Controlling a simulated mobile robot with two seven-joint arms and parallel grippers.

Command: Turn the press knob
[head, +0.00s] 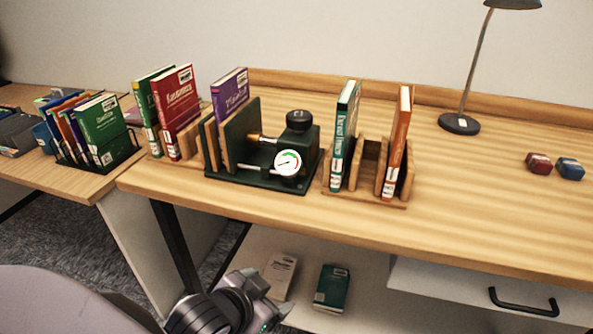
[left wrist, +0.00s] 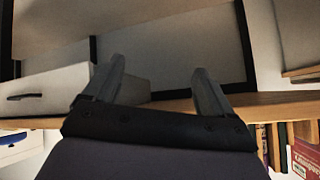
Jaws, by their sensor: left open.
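The press (head: 262,178) is a dark green device on the desk, with a brass screw, a white round gauge (head: 288,163) and wooden plates. A purple book (head: 229,92) stands at its plates. The black round press knob (head: 299,119) sits on top of its block. My left gripper (head: 268,296) is low in the head view, in front of the desk and well apart from the knob. In the left wrist view its two fingers (left wrist: 157,82) are spread with nothing between them. The knob cannot be made out there. My right gripper is not in view.
Wooden holders with upright books stand left and right of the press, including a red book (head: 175,110) and an orange book (head: 397,145). A lamp (head: 459,123) and two small blocks (head: 539,164) are farther right. A drawer handle (head: 523,303) juts out below. The right desktop is mostly clear.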

